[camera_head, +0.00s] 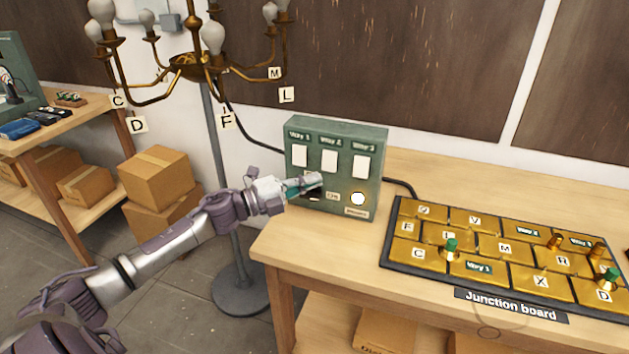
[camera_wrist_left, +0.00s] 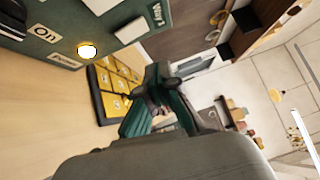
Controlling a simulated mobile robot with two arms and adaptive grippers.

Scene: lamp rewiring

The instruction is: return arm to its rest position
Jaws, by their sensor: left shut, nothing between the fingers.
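My left arm reaches in from the lower left in the head view. Its left gripper (camera_head: 306,186) is shut and empty, in front of the lower left of the green switch box (camera_head: 349,134). I cannot tell whether its tips touch the box. The gripper covers part of the box's lower face. In the left wrist view, the dark green fingers (camera_wrist_left: 155,98) are together, with the switch box (camera_wrist_left: 75,14) at the upper left. A round white button (camera_head: 358,199) shows bright on the box; it also shows in the wrist view (camera_wrist_left: 87,50). My right gripper is not in view.
The box stands on a wooden workbench (camera_head: 450,177). The gold-tiled junction board (camera_head: 505,248) lies to its right, with several pegs. A brass chandelier (camera_head: 190,66) with hanging letter tags is above the arm. Its stand base (camera_head: 240,290) and cardboard boxes (camera_head: 155,178) are on the floor behind.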

